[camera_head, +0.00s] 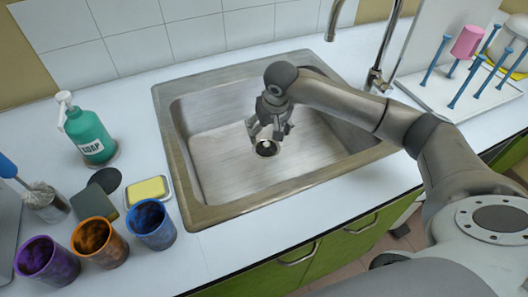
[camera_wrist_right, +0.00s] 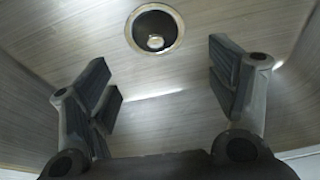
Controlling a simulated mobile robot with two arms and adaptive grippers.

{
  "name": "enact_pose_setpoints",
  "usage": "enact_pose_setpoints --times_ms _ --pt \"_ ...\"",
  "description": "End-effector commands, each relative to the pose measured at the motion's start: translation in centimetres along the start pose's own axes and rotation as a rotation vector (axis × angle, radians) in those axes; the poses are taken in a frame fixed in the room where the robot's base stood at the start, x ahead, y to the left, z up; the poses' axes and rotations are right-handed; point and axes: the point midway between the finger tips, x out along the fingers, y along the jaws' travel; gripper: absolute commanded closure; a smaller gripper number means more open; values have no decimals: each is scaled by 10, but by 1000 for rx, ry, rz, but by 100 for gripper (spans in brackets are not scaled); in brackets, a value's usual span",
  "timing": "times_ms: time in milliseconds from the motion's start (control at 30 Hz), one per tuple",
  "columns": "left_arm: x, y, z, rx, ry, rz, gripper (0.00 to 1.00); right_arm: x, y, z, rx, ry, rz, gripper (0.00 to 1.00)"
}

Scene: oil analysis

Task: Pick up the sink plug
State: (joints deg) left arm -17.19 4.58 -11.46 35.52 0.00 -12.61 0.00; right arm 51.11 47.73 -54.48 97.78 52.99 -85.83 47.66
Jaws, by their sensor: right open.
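The sink plug (camera_head: 266,148) shows as a dark round piece with a small pale knob, inside a metal ring at the bottom of the sink basin (camera_head: 215,160). In the right wrist view the plug (camera_wrist_right: 155,42) lies at the top middle, beyond the fingertips. My right gripper (camera_head: 269,133) is inside the basin, pointing down just above the plug. Its fingers (camera_wrist_right: 168,85) are spread wide with nothing between them, and the plug appears apart from them. Part of the plug's ring is hidden by the gripper in the head view. My left gripper is not in view.
The metal sink rim (camera_head: 245,207) surrounds the basin. Left of it stand a soap bottle (camera_head: 90,135), a yellow sponge (camera_head: 147,190) and several cups, including a blue one (camera_head: 152,224). The faucet (camera_head: 378,75) and a drying rack (camera_head: 455,95) are at the back right.

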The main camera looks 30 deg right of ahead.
Motion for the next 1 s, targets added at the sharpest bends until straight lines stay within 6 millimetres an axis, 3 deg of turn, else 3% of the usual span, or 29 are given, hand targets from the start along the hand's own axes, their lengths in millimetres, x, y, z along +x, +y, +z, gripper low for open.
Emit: enact_pose_setpoints --times_ms 300,533,800,1000 --pt "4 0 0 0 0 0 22 46 1 0 2 -3 1 21" --pt "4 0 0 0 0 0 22 62 3 0 1 -2 3 21" --pt "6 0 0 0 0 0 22 99 6 -2 1 -2 2 21" --pt "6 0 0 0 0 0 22 107 7 -2 0 0 2 21"
